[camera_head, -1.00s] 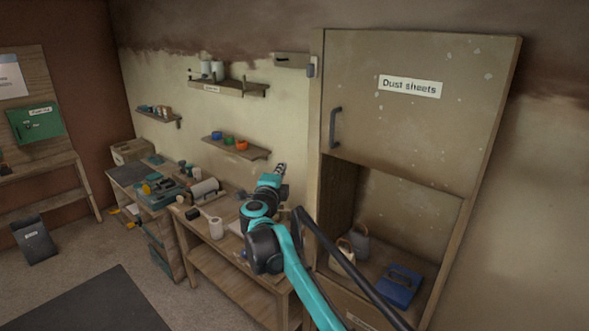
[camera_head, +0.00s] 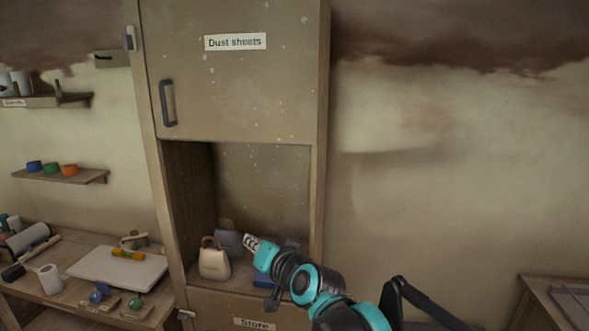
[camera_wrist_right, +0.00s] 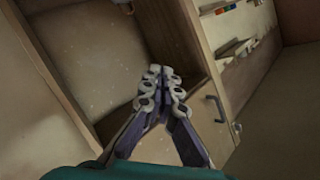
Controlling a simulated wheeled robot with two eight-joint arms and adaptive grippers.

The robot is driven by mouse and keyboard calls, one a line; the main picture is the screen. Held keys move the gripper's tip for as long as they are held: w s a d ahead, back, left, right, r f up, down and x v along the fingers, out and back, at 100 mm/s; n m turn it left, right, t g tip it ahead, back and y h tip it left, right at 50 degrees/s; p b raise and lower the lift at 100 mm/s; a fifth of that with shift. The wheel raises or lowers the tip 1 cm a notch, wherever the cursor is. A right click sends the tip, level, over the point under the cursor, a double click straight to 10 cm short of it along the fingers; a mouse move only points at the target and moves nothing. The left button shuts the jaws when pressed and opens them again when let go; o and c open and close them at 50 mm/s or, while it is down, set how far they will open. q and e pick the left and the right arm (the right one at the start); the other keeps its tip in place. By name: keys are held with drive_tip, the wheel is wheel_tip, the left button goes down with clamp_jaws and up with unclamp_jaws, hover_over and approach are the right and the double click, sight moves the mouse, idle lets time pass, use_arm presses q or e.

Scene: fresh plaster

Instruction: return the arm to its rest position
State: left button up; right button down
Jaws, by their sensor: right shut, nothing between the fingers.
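My right gripper (camera_head: 251,243) is at the tip of the teal and black arm in the head view. It appears in front of the open compartment of the tall wooden cabinet (camera_head: 322,100). In the right wrist view the right gripper (camera_wrist_right: 161,75) has its fingers together with nothing between them, and the cabinet shows behind it. My left gripper is not in view.
The cabinet has a shut upper door (camera_head: 240,75) labelled "Dust sheets". A cream bag (camera_head: 214,262) and a grey bag (camera_head: 229,238) stand in its open compartment. A cluttered workbench (camera_head: 60,300) is at left. Bare wall (camera_head: 450,180) lies to the right.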

drive_tip(key=s+d+f+g+h+b, duration=0.2)
drive_tip(key=s+d+f+b, duration=0.2)
drive_tip(key=s+d+f, duration=0.3)
drive_tip(key=s+d+f+g+h+b, duration=0.2)
drive_tip(key=s+d+f, duration=0.6)
drive_tip(key=f, duration=1)
drive_tip(key=s+d+f+n+g+h+b, duration=0.1)
drive_tip(key=s+d+f+h+b, duration=0.3)
drive_tip(key=s+d+f, duration=0.4)
drive_tip(key=d+f+b, duration=0.1)
drive_tip(key=d+f, duration=0.3)
drive_tip(key=f, duration=0.1)
drive_tip(key=shift+s+d+f+g+b, duration=0.2)
drive_tip(key=shift+g+b, duration=0.1)
drive_tip(key=shift+g, duration=0.1)
